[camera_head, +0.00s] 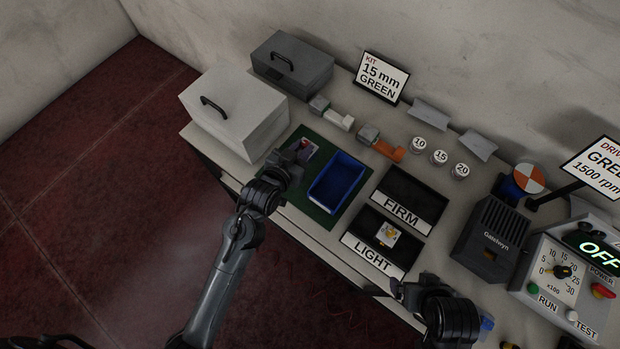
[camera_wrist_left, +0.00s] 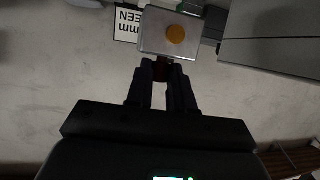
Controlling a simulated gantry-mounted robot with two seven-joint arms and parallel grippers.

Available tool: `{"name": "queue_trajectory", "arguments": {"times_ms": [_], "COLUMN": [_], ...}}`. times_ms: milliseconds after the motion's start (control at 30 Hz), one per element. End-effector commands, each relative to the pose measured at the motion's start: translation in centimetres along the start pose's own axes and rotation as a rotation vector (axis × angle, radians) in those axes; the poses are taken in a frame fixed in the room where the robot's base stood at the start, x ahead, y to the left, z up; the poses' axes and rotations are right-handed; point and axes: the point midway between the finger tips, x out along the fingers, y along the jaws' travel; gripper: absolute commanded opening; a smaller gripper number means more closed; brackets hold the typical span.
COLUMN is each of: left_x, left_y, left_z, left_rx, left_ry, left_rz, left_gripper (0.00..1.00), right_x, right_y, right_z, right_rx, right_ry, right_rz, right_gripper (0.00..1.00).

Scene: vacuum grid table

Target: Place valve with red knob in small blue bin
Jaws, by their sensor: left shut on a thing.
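The valve with the red knob shows in the left wrist view as a pale metal block (camera_wrist_left: 168,34) with an orange disc on its face. My left gripper (camera_wrist_left: 163,80) is shut on its dark red knob, which is mostly hidden between the fingers. In the head view the left gripper (camera_head: 295,157) holds the valve (camera_head: 307,148) over the far-left part of the green mat. The small blue bin (camera_head: 337,182) stands on the mat just to the right, apart from the valve; it looks empty. My right gripper (camera_head: 398,287) is low at the table's front edge; its fingers are unclear.
A white toolbox (camera_head: 235,108) and a grey toolbox (camera_head: 291,63) stand behind the left gripper. A block with a yellow knob (camera_head: 388,234) sits on the LIGHT pad (camera_head: 373,252). The FIRM pad (camera_head: 412,187) is bare. The control box (camera_head: 565,275) stands at the right.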

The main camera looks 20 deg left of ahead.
Motion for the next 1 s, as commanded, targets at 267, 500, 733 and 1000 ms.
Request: {"name": "queue_trajectory", "arguments": {"times_ms": [267, 500, 733, 1000], "left_x": [1.6, 3.0, 3.7, 4.7], "left_y": [-0.2, -0.2, -0.2, -0.2], "left_z": [1.2, 4.5, 6.0, 8.5], "left_rx": [-0.002, -0.004, -0.003, -0.003], "left_ry": [0.000, -0.001, 0.000, -0.001], "left_rz": [0.001, 0.002, 0.002, 0.001], "left_gripper": [0.00, 0.00, 0.00, 0.00], "right_x": [2.3, 2.6, 2.7, 3.0], "right_y": [-0.2, -0.3, -0.3, -0.3], "right_z": [0.7, 0.7, 0.8, 0.9], "right_rx": [0.003, 0.008, 0.009, 0.008], "right_ry": [0.002, 0.004, 0.004, 0.004], "right_rz": [-0.003, -0.007, -0.008, -0.007], "right_gripper": [0.93, 0.93, 0.93, 0.93]}}
